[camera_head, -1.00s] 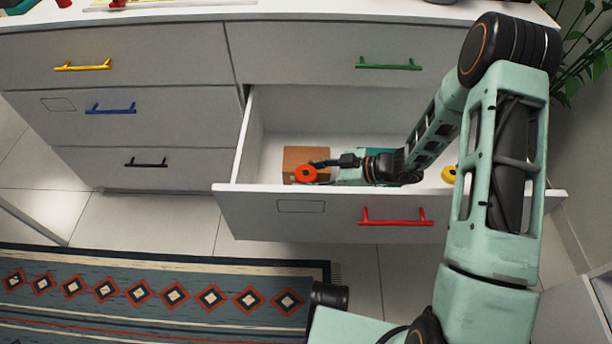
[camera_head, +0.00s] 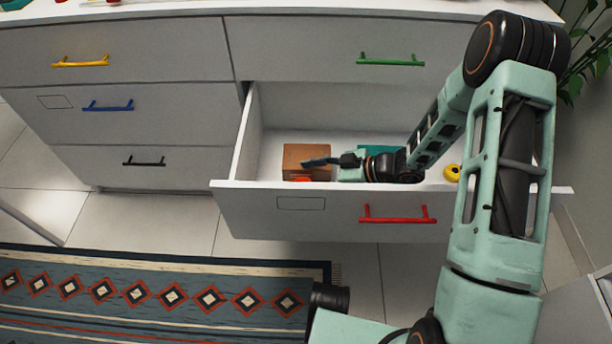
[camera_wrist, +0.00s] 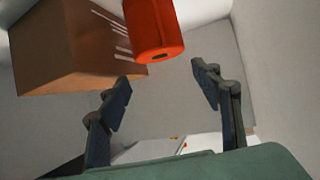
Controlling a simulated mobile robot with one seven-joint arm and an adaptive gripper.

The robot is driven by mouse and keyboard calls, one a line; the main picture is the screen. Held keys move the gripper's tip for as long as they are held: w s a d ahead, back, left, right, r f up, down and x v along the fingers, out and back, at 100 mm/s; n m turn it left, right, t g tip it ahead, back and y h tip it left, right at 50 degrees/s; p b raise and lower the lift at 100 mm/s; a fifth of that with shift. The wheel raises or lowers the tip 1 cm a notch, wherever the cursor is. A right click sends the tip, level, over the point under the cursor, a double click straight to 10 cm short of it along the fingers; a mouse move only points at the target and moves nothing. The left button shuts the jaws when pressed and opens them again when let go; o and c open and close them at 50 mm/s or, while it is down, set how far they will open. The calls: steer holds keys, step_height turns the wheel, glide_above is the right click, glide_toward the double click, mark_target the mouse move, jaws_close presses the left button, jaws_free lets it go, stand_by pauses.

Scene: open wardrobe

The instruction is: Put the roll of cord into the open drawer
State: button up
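The orange-red roll of cord (camera_head: 303,179) is in the open drawer (camera_head: 250,207), by the near side of a brown box. Its lower part is hidden by the drawer front in the head view. The wrist view shows the roll (camera_wrist: 155,30) beyond the fingertips, apart from both fingers. My gripper (camera_head: 318,162) reaches into the drawer from the right, above the roll. In the wrist view my gripper (camera_wrist: 162,86) has its fingers spread, with nothing between them.
The brown box (camera_head: 303,155) stands in the drawer and also shows in the wrist view (camera_wrist: 70,50). A teal thing (camera_head: 385,152) lies behind my gripper, and a yellow round thing (camera_head: 452,173) lies at the right. The drawer's left floor is clear.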

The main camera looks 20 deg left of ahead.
steer(key=shift+r, duration=0.1)
steer(key=r+p, duration=0.1)
steer(key=p, duration=0.1)
steer(key=shift+r+p, duration=0.3)
steer(key=shift+p, duration=0.1)
steer(key=p+v, duration=0.1)
steer(key=v, duration=1)
steer(key=shift+d+p, duration=0.35)
steer(key=shift+d, duration=0.15)
